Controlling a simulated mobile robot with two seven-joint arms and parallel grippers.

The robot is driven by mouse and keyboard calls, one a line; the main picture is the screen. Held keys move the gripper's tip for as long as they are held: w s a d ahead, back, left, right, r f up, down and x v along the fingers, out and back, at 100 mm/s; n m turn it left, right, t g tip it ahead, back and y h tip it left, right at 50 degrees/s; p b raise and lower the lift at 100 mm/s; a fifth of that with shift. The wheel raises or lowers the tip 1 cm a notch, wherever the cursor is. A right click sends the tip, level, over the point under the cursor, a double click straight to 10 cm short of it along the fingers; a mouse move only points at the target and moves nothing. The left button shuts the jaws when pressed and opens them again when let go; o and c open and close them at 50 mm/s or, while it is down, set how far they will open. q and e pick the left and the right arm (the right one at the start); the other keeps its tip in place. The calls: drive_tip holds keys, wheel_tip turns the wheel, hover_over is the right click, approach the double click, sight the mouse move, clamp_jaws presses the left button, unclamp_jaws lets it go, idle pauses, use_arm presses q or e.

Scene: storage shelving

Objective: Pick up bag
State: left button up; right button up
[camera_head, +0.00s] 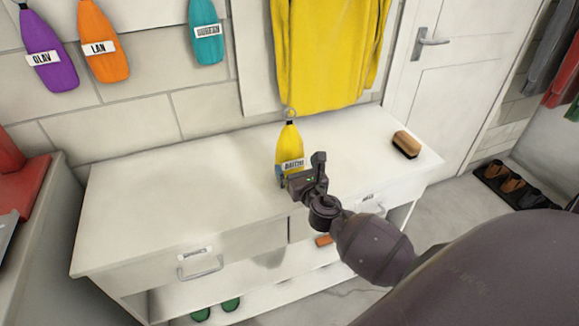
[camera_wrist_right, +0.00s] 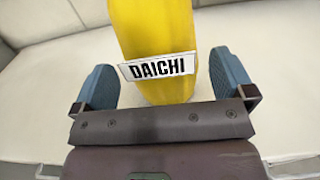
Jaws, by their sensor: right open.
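A yellow bag (camera_head: 288,146) with a white name label stands or leans on top of the white cabinet, towards its back edge, with a small ring at its top. In the right wrist view the bag (camera_wrist_right: 158,30) fills the middle, and its label reads DAICHI. My right gripper (camera_head: 290,178) is in front of the bag. In the wrist view its two blue fingers (camera_wrist_right: 160,85) are spread, one on each side of the bag's lower part, with gaps showing. My left gripper is not in view.
The white cabinet (camera_head: 150,200) has drawers and a lower shelf with green shoes (camera_head: 215,309). A brush (camera_head: 406,144) lies at its right end. A yellow coat (camera_head: 330,50) hangs close behind the bag. Purple (camera_head: 42,50), orange (camera_head: 103,40) and teal bags (camera_head: 206,32) hang on the wall.

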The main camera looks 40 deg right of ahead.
sight(290, 154)
drive_tip(key=x, duration=0.4)
drive_tip(key=shift+w+a, duration=0.1)
drive_tip(key=shift+w, duration=0.45)
drive_tip(key=shift+c, duration=0.5)
drive_tip(key=c, duration=0.7)
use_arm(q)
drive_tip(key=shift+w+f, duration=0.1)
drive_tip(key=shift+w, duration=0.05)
use_arm(e)
drive_tip(key=shift+r, duration=0.1)
drive_tip(key=shift+c, duration=0.3)
drive_tip(key=shift+r, duration=0.2)
wheel_tip(290, 154, up, 18)
drive_tip(key=p, duration=0.6)
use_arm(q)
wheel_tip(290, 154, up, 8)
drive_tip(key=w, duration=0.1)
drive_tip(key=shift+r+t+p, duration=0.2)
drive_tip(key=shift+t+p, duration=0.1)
use_arm(e)
drive_tip(key=shift+r, duration=0.8)
